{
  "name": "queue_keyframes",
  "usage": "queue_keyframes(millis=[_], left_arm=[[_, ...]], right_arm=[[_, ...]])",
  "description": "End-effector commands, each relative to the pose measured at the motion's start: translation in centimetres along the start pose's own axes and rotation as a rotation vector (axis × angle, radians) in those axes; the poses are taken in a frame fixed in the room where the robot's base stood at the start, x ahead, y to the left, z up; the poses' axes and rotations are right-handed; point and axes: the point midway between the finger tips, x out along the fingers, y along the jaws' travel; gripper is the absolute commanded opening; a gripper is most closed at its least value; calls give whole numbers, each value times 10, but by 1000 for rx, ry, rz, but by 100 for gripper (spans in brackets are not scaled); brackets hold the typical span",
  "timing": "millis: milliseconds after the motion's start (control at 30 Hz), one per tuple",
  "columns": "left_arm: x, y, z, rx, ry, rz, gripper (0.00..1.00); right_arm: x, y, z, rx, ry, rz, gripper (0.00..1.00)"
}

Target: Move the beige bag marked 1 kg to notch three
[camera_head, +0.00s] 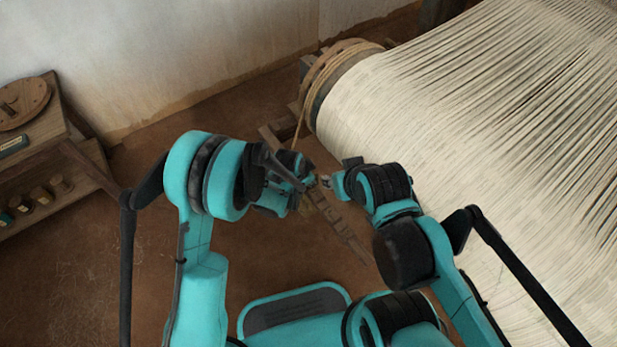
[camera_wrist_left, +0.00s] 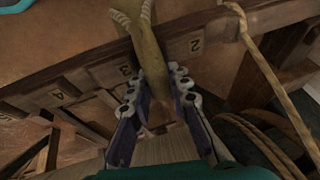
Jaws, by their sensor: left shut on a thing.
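The left wrist view shows a beige-olive bag-like thing (camera_wrist_left: 150,62) between the fingers of my left gripper (camera_wrist_left: 156,84), which are shut on it. Pale cord lies at its upper end. No 1 kg mark shows. It lies across the notched wooden bar (camera_wrist_left: 82,76), between the labels 3 (camera_wrist_left: 125,70) and 2 (camera_wrist_left: 195,45); I cannot tell whether it touches the bar. Label 4 (camera_wrist_left: 58,95) is farther left.
The loom's beam with pale warp threads (camera_head: 470,110) fills the right. A rope (camera_head: 301,112) hangs from its wound end, near the grippers. A wooden shelf (camera_head: 70,150) with small items stands at the left. The floor between is open.

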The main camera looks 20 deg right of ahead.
Motion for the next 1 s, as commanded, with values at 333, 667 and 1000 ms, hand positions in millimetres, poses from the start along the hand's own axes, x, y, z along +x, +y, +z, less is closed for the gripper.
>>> queue_keyframes(millis=[333, 667, 1000], left_arm=[[1, 1, 1, 0, -2, 2, 43], [-5, 1, 1, 0, -3, 2, 43], [-67, 1, 1, -1, -2, 2, 43]], right_arm=[[0, 0, 0, 0, 0, 0, 38], [0, 0, 0, 0, 0, 0, 38], [0, 0, 0, 0, 0, 0, 38]])
